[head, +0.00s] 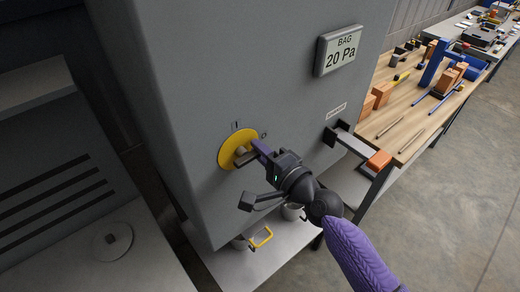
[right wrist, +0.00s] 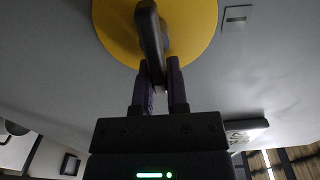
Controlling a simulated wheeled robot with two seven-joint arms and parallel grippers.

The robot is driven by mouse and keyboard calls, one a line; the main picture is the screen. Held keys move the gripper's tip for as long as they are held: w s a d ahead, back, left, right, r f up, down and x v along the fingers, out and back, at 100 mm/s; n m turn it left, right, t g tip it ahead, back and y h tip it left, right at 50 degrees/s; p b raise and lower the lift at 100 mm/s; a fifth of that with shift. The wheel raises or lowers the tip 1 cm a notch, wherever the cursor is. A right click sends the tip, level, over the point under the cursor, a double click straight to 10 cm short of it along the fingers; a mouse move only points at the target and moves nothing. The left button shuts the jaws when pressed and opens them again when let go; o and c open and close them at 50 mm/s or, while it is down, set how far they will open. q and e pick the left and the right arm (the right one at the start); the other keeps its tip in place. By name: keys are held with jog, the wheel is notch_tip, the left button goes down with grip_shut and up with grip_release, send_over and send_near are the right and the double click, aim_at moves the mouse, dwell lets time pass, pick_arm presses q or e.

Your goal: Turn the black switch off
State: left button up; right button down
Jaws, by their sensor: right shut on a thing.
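The black switch (right wrist: 150,30) is a dark rotary handle on a round yellow plate (head: 227,152) on the front of a grey cabinet. In the head view the marks "I" and "0" stand above and to the upper right of the plate. My right gripper (head: 255,154) reaches in from the lower right and is shut on the handle. In the right wrist view, the dark fingers (right wrist: 160,82) stand on either side of the handle's lower end. The gripper partly hides the handle in the head view. My left gripper is in neither view.
The grey cabinet (head: 190,60) carries a "BAG 20 Pa" display (head: 339,51) and a black bracket (head: 345,138) at right. Below it is a shelf with a yellow-handled item (head: 261,238). A wooden workbench (head: 412,115) with tools and orange blocks stands at right.

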jog(key=c, duration=0.6)
grip_release()
jog(key=shift+c, duration=0.2)
jog(key=b+v, duration=0.1)
jog(key=v, duration=0.9)
